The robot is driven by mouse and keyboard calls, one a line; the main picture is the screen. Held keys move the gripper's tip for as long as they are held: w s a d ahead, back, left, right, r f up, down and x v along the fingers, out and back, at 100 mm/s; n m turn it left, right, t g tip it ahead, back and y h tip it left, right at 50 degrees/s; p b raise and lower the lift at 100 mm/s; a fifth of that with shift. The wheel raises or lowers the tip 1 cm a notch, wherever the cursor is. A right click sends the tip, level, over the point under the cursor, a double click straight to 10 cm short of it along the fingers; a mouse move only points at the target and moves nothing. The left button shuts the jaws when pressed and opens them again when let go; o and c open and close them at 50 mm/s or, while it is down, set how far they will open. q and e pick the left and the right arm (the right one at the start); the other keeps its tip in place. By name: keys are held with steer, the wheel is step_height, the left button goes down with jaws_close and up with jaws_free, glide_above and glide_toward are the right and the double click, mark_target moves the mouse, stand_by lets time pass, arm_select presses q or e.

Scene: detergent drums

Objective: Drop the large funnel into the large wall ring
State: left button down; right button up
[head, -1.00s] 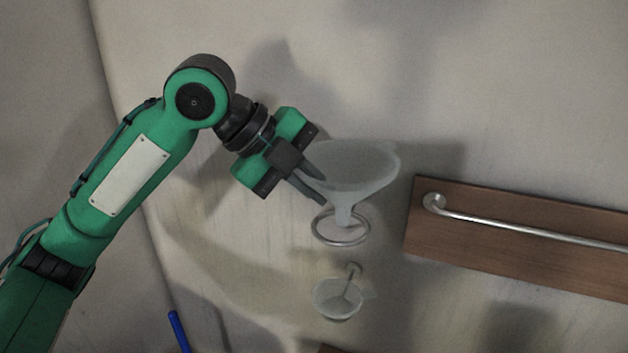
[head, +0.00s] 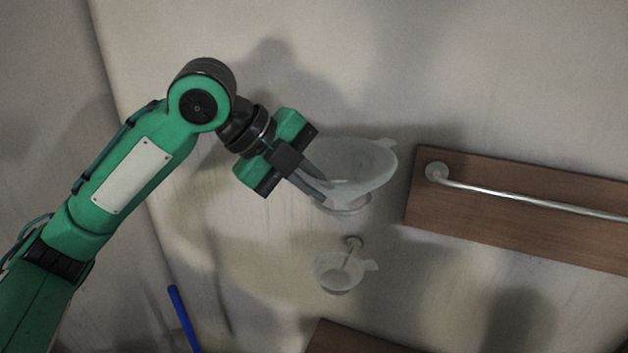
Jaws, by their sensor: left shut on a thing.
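The large funnel (head: 362,172) is whitish and translucent, with its wide mouth up and a small tab on the rim at the right. My left gripper (head: 322,188) is shut on the left side of its rim. The large wall ring (head: 345,210) is a thin metal loop, now mostly hidden behind and below the funnel's cone. The funnel's narrow lower part appears to be inside the ring. I cannot tell whether the cone touches the ring. My right gripper is not in view.
A small funnel (head: 335,275) sits in a smaller wall holder below, with its mount (head: 353,243) on the wall. A wooden board (head: 520,230) with a metal rail (head: 530,205) is close on the right. A blue rod (head: 183,318) stands at the lower left.

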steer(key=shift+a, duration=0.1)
arm_select(q)
steer(key=c, duration=1.5)
jaws_free()
steer(key=shift+d, duration=0.1)
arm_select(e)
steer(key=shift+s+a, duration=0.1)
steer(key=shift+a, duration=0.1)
arm_select(q)
steer(key=shift+f, duration=0.1)
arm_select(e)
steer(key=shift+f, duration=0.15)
